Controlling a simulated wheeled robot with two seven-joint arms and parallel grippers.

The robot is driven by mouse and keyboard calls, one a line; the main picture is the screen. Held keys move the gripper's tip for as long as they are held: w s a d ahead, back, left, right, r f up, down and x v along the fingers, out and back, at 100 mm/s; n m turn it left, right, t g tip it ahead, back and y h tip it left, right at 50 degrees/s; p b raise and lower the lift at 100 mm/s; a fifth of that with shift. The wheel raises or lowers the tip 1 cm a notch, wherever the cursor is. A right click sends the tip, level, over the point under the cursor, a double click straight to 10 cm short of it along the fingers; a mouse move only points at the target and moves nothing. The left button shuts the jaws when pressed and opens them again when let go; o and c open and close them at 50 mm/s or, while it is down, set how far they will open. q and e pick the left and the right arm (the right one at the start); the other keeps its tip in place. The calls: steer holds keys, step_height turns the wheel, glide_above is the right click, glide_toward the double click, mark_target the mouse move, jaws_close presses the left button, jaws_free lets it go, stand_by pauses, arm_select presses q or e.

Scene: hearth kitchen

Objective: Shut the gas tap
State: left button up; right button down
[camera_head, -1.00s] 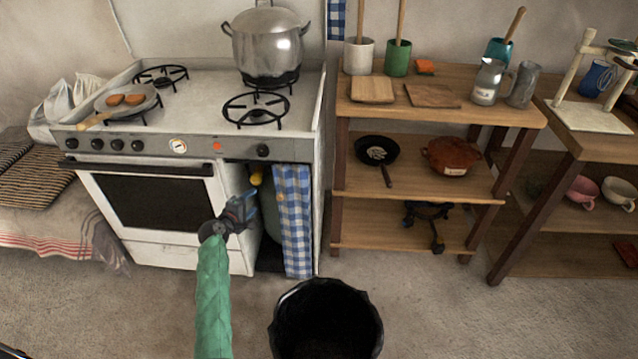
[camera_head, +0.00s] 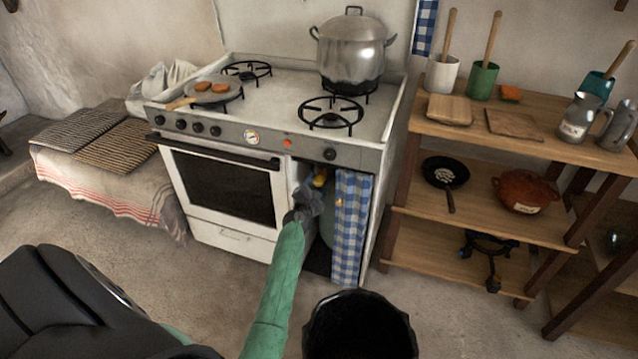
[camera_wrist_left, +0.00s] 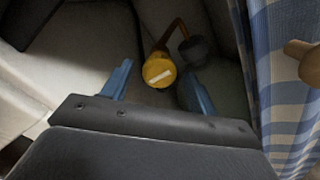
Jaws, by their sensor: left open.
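The gas tap has a yellow round knob (camera_head: 320,177) inside the open compartment at the right of the stove, beside the checked curtain. In the left wrist view, the yellow knob (camera_wrist_left: 158,72) carries a pale bar across its face, and a brownish pipe runs up behind it. My left gripper (camera_head: 309,194) reaches into the compartment just below the knob. In the wrist view its blue fingers (camera_wrist_left: 157,84) are open, one on each side of the knob; I cannot tell whether they touch it. My right gripper is not in view.
A blue checked curtain (camera_head: 351,225) hangs close to the right of my left gripper, with a wooden knob (camera_wrist_left: 302,62) near it. The oven door (camera_head: 225,188) is to the left. A pot (camera_head: 352,50) stands on the stove (camera_head: 285,88). Wooden shelves (camera_head: 480,212) stand to the right.

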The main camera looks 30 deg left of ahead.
arm_select(q)
steer(key=shift+x, duration=1.2)
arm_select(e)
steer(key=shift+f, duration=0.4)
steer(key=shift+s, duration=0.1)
arm_select(q)
steer(key=c, duration=1)
